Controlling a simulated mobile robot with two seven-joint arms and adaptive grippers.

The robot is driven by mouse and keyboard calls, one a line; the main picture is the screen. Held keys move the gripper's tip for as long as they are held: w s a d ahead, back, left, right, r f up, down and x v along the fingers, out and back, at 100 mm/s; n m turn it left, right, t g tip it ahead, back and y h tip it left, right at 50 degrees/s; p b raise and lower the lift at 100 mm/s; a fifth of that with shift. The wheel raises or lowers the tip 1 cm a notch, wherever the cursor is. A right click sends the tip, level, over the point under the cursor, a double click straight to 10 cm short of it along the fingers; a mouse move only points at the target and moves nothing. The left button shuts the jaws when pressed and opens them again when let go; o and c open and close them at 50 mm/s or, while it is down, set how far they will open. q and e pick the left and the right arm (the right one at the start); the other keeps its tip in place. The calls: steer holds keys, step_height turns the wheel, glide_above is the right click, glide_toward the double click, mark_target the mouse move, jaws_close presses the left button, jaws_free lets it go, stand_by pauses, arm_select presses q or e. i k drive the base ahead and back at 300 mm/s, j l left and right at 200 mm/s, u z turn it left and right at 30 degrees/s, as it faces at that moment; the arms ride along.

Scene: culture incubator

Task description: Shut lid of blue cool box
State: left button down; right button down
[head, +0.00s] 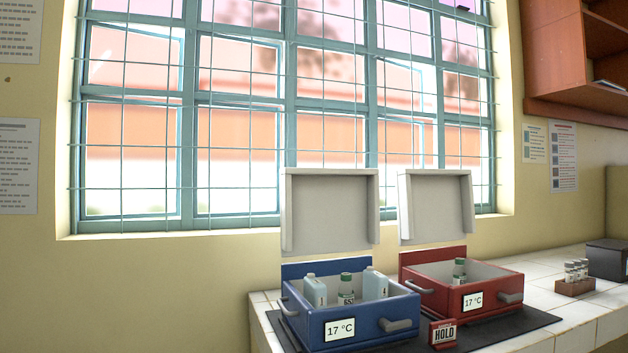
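The blue cool box (362,319) stands on a black mat on the white tiled counter. Its white lid (331,212) is open and stands upright at the back of the box. Inside the box are two pale blue bottles (375,283) and a bottle with a green cap (346,289) between them. A label on the front reads 17 °C, and grey handles (399,325) stick out at the sides. Neither of my grippers is in the head view.
A red cool box (445,299) stands right of the blue one, its white lid (436,207) also upright, a green-capped bottle inside. A HOLD sign (443,334) stands between the boxes in front. A vial rack (573,285) and a dark box (607,260) are further right.

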mark_target(323, 211)
steer(key=k+z, duration=0.15)
steer(key=z, duration=1.15)
steer(key=j+z, duration=0.7)
steer(key=z, duration=0.15)
steer(key=k+j, duration=0.1)
steer(key=j, duration=0.25)
steer(key=k+j, duration=0.15)
steer(key=j, duration=0.25)
steer(key=k+j, duration=0.1)
steer(key=j, duration=0.25)
steer(key=k+j, duration=0.1)
steer(key=j, duration=0.25)
steer(key=k+j, duration=0.1)
steer(key=j, duration=0.25)
steer(key=k+j, duration=0.15)
steer(key=j, duration=0.25)
